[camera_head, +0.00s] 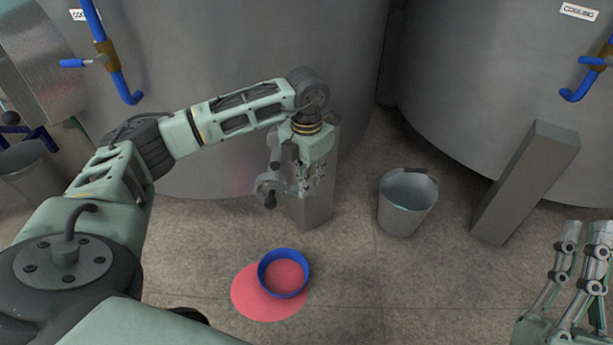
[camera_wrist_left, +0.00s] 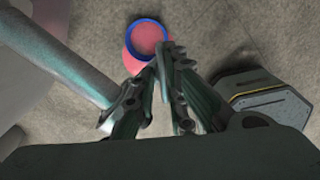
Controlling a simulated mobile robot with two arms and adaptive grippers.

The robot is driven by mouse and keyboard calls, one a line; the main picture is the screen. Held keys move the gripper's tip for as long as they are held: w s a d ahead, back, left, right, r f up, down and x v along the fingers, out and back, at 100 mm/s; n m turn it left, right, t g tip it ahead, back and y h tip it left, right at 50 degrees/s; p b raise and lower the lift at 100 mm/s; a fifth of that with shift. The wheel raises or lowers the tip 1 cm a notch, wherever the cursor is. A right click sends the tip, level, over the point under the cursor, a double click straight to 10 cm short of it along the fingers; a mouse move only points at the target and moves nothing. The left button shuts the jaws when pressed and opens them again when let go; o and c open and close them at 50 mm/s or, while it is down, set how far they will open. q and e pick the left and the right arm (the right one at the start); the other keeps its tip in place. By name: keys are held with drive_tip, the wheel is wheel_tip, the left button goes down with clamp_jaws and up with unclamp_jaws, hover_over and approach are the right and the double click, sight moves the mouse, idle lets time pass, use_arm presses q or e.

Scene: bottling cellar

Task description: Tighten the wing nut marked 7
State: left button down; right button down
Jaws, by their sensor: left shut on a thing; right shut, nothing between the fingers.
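My left gripper (camera_head: 308,188) hangs fingers down in front of the large steel tank, beside a grey fitting (camera_head: 268,182) with a dark handle. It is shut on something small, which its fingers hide. In the left wrist view its fingertips (camera_wrist_left: 168,62) are close together, and I cannot make out the held thing there. I cannot read a wing nut or a mark 7 in either view. My right gripper (camera_head: 586,236) is shut and empty at the lower right, far from the tank fitting.
A blue ring-shaped dish (camera_head: 284,252) stands on a red disc (camera_head: 250,297) on the floor. A grey bucket (camera_head: 408,212) stands right of my left gripper. Steel tank legs (camera_head: 530,185) rise nearby. Blue pipes (camera_head: 117,62) run down the tanks.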

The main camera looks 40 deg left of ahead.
use_arm(q)
drive_tip(key=m+p, duration=0.1)
drive_tip(key=m, duration=0.2)
drive_tip(key=shift+w+r+m, duration=0.1)
drive_tip(key=shift+m, duration=0.2)
drive_tip(key=m+p, duration=0.1)
drive_tip(key=m, duration=0.3)
drive_tip(key=shift+w, duration=0.1)
drive_tip(key=shift+m+p, duration=0.4)
drive_tip(key=shift+m, duration=0.9)
use_arm(e)
drive_tip(key=w+d+f+g+h, duration=0.1)
drive_tip(key=w+f+g+h, duration=0.1)
drive_tip(key=f+g, duration=0.6)
drive_tip(key=shift+w+f+h, duration=0.4)
drive_tip(key=shift+w+f, duration=0.4)
drive_tip(key=shift+f, duration=2)
use_arm(q)
drive_tip(key=c, duration=1.8)
unclamp_jaws()
